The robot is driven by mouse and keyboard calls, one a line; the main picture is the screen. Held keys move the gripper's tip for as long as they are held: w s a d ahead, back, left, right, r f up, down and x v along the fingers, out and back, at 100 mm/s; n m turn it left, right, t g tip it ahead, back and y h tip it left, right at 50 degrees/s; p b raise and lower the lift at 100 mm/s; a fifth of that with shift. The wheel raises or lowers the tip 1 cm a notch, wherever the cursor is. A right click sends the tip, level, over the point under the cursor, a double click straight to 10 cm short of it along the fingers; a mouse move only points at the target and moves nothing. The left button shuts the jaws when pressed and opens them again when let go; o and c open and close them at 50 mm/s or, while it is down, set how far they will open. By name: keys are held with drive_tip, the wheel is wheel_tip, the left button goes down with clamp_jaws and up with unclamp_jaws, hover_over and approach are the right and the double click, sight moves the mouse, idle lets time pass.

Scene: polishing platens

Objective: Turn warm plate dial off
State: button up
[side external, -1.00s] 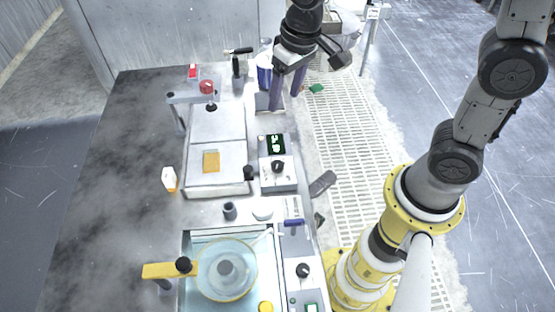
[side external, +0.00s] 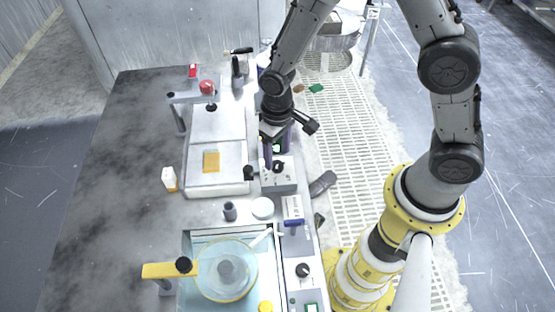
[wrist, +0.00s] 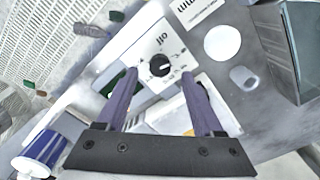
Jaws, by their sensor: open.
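The warm plate dial (wrist: 160,66) is a round black knob on a white panel (wrist: 150,45) with an "off" mark and other small marks around it. Which mark the knob points to is too small to tell. In the side view the dial (side external: 278,167) sits on a grey-white control box (side external: 283,184) beside the plate (side external: 225,178). My gripper (side external: 277,158) is over this box, pointing down, its purple fingers partly hiding the display behind the dial. In the wrist view my gripper (wrist: 159,75) is open and empty, with one finger on each side of the dial; contact cannot be told.
A white round disc (side external: 263,208) and a small grey cup (side external: 230,211) stand near the box. A black knob (side external: 250,173) rises just left of it. A second control box with a dial (side external: 303,270) is nearer the camera. A blue-and-white container (wrist: 40,152) shows at lower left.

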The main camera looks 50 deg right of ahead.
sight(277, 164)
drive_tip(key=shift+f, duration=1.75)
clamp_jaws()
